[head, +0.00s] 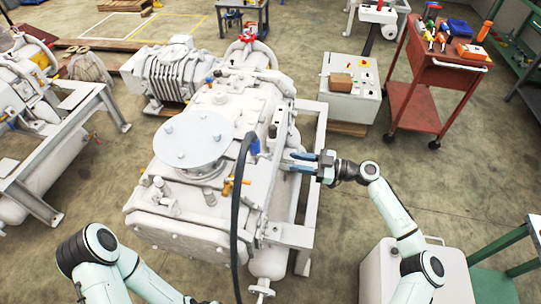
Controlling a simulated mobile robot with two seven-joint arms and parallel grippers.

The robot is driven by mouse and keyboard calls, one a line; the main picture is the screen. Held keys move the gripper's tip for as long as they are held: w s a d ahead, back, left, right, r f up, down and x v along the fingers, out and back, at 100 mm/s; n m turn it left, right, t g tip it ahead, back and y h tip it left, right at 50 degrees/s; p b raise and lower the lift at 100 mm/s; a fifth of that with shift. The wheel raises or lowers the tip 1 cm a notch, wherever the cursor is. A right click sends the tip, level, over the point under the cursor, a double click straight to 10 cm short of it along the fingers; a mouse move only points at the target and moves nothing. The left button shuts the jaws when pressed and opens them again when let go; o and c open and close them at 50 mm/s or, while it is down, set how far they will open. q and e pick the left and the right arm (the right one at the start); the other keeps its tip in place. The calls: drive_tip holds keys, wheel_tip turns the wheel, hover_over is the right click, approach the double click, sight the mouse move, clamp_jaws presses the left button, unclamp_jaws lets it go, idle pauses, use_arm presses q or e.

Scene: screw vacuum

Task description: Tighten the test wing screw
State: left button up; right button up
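The white vacuum pump (265,115) stands in the middle of the head view, with a round flat plate (190,138) on top. I cannot make out the test wing screw for certain. A small blue part (253,145) and a yellow-orange fitting (236,183) show beside the black hose. My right gripper (289,162) reaches in from the right and points left at the pump's right side, close to the blue part. Its fingertips overlap the pump in the picture. Whether they touch or hold anything is not clear. My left arm shows at the lower left, but its gripper is out of view.
A black hose (236,235) arches in front of the pump. A white control box (350,92) stands behind right, near a red tool cart (425,70). Another white machine (40,120) is at left. A green-framed table (505,255) stands at lower right.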

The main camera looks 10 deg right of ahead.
sight(271, 161)
drive_tip(key=p+x, duration=0.1)
drive_tip(key=x, duration=0.8)
drive_tip(key=shift+w+p, duration=0.1)
drive_tip(key=shift+p, duration=0.3)
use_arm(q)
drive_tip(key=w+r, duration=0.2)
drive_tip(key=w, duration=0.1)
drive_tip(key=shift+w+r, duration=0.2)
drive_tip(key=shift+r, duration=0.2)
use_arm(e)
clamp_jaws()
